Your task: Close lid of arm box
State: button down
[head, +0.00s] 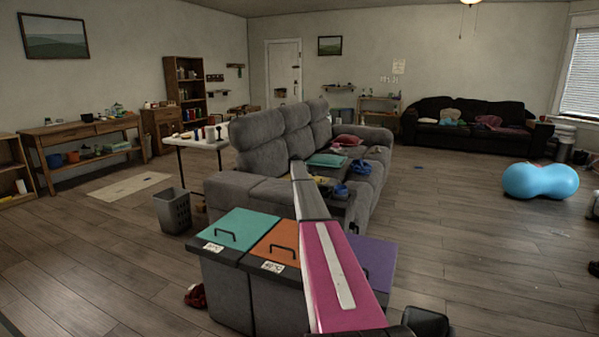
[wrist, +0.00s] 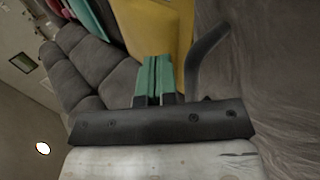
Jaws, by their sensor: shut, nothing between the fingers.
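In the wrist view my gripper (wrist: 155,80) has its green fingers together, with nothing between them. Just beyond the fingertips is a flat yellow surface (wrist: 160,25), and a dark curved bar (wrist: 205,60) stands beside it. A yellow patch (head: 323,180) also shows by the near arm of the grey sofa (head: 262,140) in the head view. I cannot tell whether this is the arm box or its lid, or how far the lid is open. I cannot tell whether the fingers touch the yellow surface. In the head view my arm hides part of the sofa arm, and the fingers cannot be made out.
Bins with teal (head: 238,228), orange (head: 278,246) and purple (head: 373,260) lids stand in front of the sofa. A grey basket (head: 173,210) and a white table (head: 197,142) are to the left. Open floor lies to the right, with a blue exercise ball (head: 540,181) farther off.

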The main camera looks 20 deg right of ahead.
jog(key=shift+w+d+f+g+y, duration=0.2)
jog(key=shift+f, duration=0.5)
jog(key=shift+w+d+f+g+y, duration=0.15)
jog(key=shift+w+f+g+y, duration=0.05)
jog(key=shift+f, duration=0.7)
jog(key=shift+f, duration=0.1)
jog(key=shift+s, duration=0.15)
